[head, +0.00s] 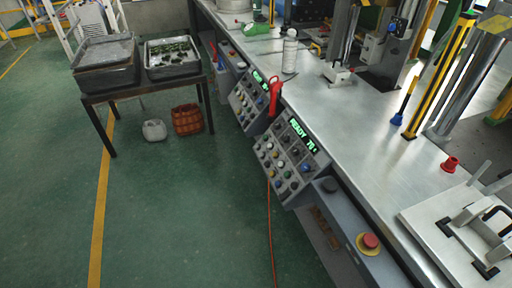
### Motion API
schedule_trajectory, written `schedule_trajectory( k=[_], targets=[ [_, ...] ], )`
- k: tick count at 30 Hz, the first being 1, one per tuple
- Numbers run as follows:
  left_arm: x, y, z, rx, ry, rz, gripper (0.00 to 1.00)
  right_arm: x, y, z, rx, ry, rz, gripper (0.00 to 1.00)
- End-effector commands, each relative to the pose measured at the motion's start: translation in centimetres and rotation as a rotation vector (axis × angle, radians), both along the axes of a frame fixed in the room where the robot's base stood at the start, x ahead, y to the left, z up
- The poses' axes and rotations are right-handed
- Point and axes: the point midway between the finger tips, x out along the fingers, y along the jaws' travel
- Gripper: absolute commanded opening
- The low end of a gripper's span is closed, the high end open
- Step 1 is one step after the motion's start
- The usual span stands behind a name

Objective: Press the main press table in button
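The nearer control panel (268,172) hangs on the front edge of the metal bench, tilted up. It has a green lit display (302,134) that reads "READY 70" and several rows of round buttons and knobs in black, blue, white and other colours. The button labels are too small to read, so I cannot tell which one is the table in button. A second, similar panel (245,112) with a green display sits farther along the bench front. Neither of my grippers shows in the head view.
A metal bench (345,125) runs along the right, with a white bottle (290,55) and a yellow-black post (438,75). A red emergency stop (370,241) sits on its front edge. A table with trays (108,78) stands at left.

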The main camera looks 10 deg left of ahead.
Motion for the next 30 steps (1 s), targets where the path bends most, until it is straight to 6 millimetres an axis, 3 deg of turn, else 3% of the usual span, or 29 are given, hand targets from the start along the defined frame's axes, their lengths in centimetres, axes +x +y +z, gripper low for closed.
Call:
schedule_trajectory(
  k=[1, 8, 30],
  targets=[
    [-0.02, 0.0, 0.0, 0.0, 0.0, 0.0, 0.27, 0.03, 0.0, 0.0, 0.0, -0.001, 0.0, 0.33],
    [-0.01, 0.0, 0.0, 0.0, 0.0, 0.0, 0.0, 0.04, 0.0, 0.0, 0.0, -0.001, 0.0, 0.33],
    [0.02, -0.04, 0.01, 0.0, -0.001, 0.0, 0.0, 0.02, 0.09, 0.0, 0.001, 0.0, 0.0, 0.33]
  ],
)
